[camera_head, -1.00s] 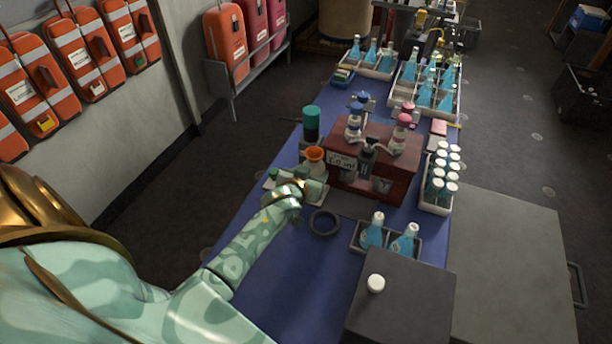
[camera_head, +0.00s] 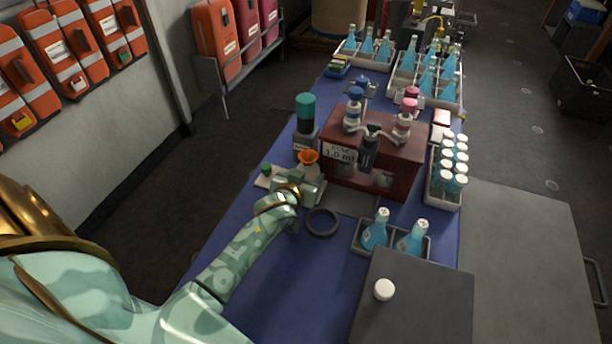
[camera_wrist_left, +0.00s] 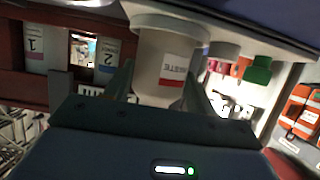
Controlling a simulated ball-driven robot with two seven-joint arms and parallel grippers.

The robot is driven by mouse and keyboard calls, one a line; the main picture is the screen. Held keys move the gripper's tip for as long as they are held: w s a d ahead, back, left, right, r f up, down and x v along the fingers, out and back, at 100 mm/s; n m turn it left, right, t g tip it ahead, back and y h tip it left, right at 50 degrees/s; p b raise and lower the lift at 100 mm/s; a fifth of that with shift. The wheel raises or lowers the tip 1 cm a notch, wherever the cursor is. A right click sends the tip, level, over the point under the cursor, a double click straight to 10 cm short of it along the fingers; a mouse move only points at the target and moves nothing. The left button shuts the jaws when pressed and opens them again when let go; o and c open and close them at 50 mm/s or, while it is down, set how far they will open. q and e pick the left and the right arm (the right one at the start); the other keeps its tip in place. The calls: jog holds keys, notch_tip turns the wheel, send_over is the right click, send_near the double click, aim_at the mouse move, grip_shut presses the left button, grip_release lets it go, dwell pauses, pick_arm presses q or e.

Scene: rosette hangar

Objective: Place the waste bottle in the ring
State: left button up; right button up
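The waste bottle (camera_head: 311,173), with an orange funnel on top, stands upright at the left of the table. The left wrist view shows its white body, with a red and white WASTE label (camera_wrist_left: 174,69), upside down. My left gripper (camera_head: 308,186) is at the bottle, with one finger on each side. The fingers lie close to its sides; whether they press on it I cannot tell. The black ring (camera_head: 323,235) lies flat and empty on the blue table, nearer to me and slightly right of the gripper. My right gripper is not in view.
A dark red dispenser stand (camera_head: 402,160) stands right of the bottle, and a teal-capped bottle (camera_head: 305,108) behind it. A small green-capped item (camera_head: 266,168) is at left. Two blue flasks in a tray (camera_head: 390,247) stand right of the ring. Bare blue table (camera_head: 290,290) lies in front.

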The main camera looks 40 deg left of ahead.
pick_arm(q)
jog(key=o, duration=0.4)
jog(key=shift+r, duration=0.25)
jog(key=p+v, duration=0.4)
jog(key=v, duration=0.8)
jog(key=shift+s+f, duration=0.1)
